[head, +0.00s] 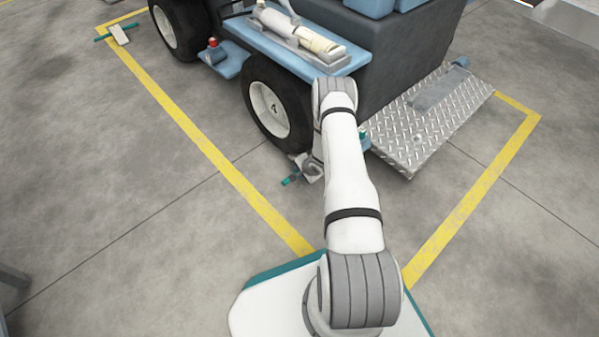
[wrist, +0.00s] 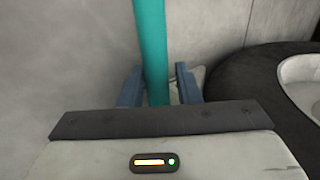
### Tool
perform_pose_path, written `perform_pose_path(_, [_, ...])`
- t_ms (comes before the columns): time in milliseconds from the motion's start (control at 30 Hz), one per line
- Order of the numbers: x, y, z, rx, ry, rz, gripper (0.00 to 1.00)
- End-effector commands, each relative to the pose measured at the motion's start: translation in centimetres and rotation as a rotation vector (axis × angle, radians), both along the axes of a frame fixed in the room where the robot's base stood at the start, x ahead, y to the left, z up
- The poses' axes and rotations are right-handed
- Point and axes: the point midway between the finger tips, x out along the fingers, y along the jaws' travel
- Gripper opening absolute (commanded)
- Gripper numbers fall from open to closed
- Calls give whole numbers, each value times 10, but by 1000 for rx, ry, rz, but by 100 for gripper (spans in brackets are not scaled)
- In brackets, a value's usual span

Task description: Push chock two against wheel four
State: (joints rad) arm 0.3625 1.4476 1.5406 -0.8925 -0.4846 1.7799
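The nearest cart wheel (head: 268,110) has a black tyre and a pale hub with a small mark that looks like a 4. Its tyre (wrist: 235,90) and hub also show at the right in the wrist view. A chock's teal handle (head: 290,181) shows on the floor by that wheel's foot; the chock body is mostly hidden by my gripper (head: 308,167). In the wrist view the teal handle (wrist: 152,50) runs between my two blue-grey fingers (wrist: 160,85). They look open, with a visible gap on the right. I cannot read a chock number.
Another pale chock (head: 120,34) with a teal handle lies at the far left corner of the yellow floor line (head: 180,112). A checker-plate ramp (head: 430,120) stands right of my arm. The blue cart ledge (head: 285,52) overhangs the wheel.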

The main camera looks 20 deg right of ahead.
Motion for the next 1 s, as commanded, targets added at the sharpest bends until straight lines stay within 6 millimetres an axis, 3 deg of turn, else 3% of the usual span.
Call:
perform_pose_path(200, [-1,0,0,0,1,-1,47])
perform_pose_path(467, [-3,-2,2,1,4,-3,47])
perform_pose_path(800, [-30,-12,50,1,3,-5,47])
perform_pose_path(1000, [-40,-15,64,1,2,-2,47])
